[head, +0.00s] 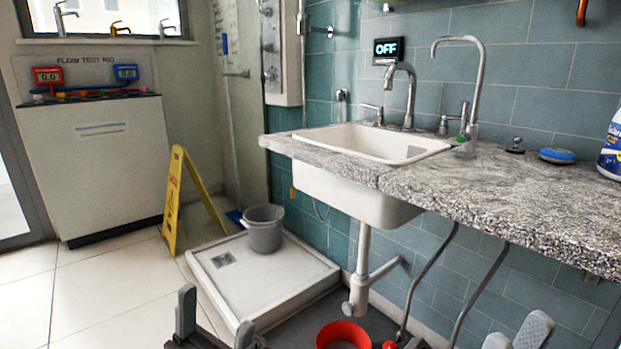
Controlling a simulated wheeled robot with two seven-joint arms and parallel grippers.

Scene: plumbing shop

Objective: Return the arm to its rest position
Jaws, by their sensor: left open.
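My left gripper (216,322) is at the bottom edge, left of centre. Its two grey fingers stand apart with nothing between them. It is low, in front of the white shower tray. My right gripper (516,337) shows only its grey finger tips at the bottom right, below the counter. The rest of it is cut off by the frame, and whether its jaws are open is unclear. No held object shows at either gripper.
A stone counter (545,205) with a white sink (330,140) juts out at right. Below are a drain pipe (361,262) and a red bucket (343,333). The shower tray (300,273) holds a grey bucket (264,232). A yellow sign (172,198) stands at left. Floor at left is clear.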

